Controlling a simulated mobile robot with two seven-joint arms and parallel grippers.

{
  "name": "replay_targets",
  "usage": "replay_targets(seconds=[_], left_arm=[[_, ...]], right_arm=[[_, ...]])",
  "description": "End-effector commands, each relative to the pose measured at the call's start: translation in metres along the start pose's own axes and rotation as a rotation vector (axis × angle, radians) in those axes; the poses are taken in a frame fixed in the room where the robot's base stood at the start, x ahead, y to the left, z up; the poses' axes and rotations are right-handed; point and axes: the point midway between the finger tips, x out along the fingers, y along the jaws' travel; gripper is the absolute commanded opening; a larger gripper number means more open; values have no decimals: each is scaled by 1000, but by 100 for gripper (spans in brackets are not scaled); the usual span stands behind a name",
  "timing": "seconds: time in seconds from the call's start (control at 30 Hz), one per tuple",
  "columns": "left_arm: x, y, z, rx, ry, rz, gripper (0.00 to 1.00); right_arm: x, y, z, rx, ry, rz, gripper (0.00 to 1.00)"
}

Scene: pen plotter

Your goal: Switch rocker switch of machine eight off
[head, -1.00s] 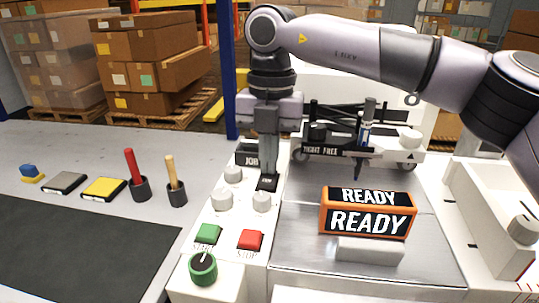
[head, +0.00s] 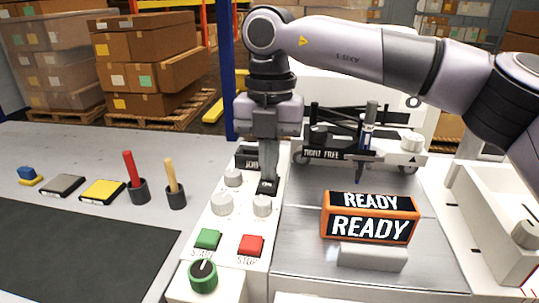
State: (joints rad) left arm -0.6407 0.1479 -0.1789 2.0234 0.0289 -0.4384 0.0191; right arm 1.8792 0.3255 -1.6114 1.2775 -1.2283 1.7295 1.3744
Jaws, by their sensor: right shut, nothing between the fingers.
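A small black rocker switch (head: 266,188) with a light mark sits on the white control panel (head: 238,222) of the plotter, above the knobs' right column. My right gripper (head: 268,178) points straight down with its fingers together and empty. Its tips are at the far end of the switch and hide part of it. They look in contact or very close; I cannot tell which, nor read the switch's position clearly. An orange-framed sign reading READY (head: 369,228) stands on the plotter bed. My left gripper is out of the picture.
Near the switch are grey knobs (head: 222,204), a green START button (head: 208,239), a red STOP button (head: 251,245) and a green dial (head: 203,276). The pen carriage (head: 366,140) stands right of my gripper. Holders with red and tan handles (head: 175,196) stand left.

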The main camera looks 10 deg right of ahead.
Motion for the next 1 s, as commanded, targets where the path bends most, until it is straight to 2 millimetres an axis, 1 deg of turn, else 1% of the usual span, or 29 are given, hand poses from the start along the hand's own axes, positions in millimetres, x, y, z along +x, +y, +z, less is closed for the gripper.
replay_targets(seconds=[0.03, 0.2, 0.27, 0.3, 0.4, 0.53, 0.6, 0.73, 1.0], left_arm=[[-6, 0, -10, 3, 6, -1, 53], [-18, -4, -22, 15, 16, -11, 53], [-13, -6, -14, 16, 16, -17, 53], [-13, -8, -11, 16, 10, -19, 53], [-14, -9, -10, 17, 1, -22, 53], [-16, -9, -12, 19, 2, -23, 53], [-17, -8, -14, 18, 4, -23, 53], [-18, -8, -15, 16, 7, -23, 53], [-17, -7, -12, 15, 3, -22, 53]], right_arm=[[-11, 0, -1, -5, 2, -2, 0], [-46, -4, 7, 9, -20, 17, 0], [-56, -3, 7, 9, -24, 21, 0], [-67, -3, 7, 9, -25, 22, 0], [-91, -3, 6, 10, -26, 22, 0], [-116, -3, 6, 11, -26, 23, 0], [-126, -4, 6, 11, -25, 22, 0], [-136, -4, 6, 10, -25, 22, 0], [-140, -4, 6, 10, -25, 23, 0]])
